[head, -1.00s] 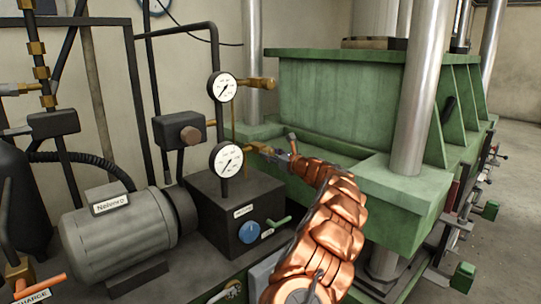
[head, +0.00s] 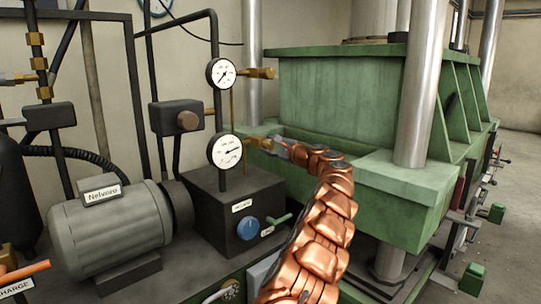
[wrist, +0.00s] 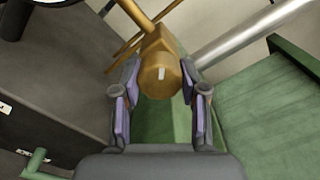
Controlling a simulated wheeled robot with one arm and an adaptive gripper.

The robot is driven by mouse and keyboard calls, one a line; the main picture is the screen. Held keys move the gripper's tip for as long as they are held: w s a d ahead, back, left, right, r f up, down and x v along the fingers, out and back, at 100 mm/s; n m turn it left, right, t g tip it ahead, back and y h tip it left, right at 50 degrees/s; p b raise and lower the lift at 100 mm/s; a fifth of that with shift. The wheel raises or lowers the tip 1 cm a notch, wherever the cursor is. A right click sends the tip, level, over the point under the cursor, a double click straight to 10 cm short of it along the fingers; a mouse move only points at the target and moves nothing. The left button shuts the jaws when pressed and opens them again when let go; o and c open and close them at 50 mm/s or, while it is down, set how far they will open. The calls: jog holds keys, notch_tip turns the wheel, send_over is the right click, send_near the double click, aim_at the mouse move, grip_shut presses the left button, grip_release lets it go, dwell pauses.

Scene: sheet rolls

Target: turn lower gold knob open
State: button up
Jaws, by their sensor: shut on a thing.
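The lower gold knob (head: 261,142) sticks out to the right of the lower white gauge (head: 225,151). In the wrist view the round gold knob (wrist: 158,82), with a white mark on its face, sits between my two fingers. My gripper (head: 272,146) is shut on it, with a purple-padded finger on each side (wrist: 160,75). In the head view the fingers are small and partly hidden by my copper-coloured arm. The lower gauge's needle points to the right.
The upper gauge (head: 221,73) and upper gold knob (head: 262,73) are above. Below is a dark box with a blue knob (head: 248,229) and green lever (head: 278,221). The green press (head: 350,105) stands right and behind; a grey motor (head: 108,232) is at left.

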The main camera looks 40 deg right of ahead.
jog(key=n+b, duration=0.2)
jog(key=n, duration=0.1)
jog(key=shift+f+n+b, duration=0.25)
jog(key=shift+n+b, duration=0.15)
jog(key=n+b, duration=0.1)
jog(key=n, duration=0.1)
jog(key=n+b, duration=0.1)
jog(key=n, duration=0.1)
jog(key=shift+r+n+b, duration=0.2)
jog(key=shift+n+b, duration=0.2)
jog(key=o, duration=1.1)
jog(key=shift+o, duration=0.2)
jog(key=shift+r, duration=0.1)
jog(key=shift+s, duration=0.1)
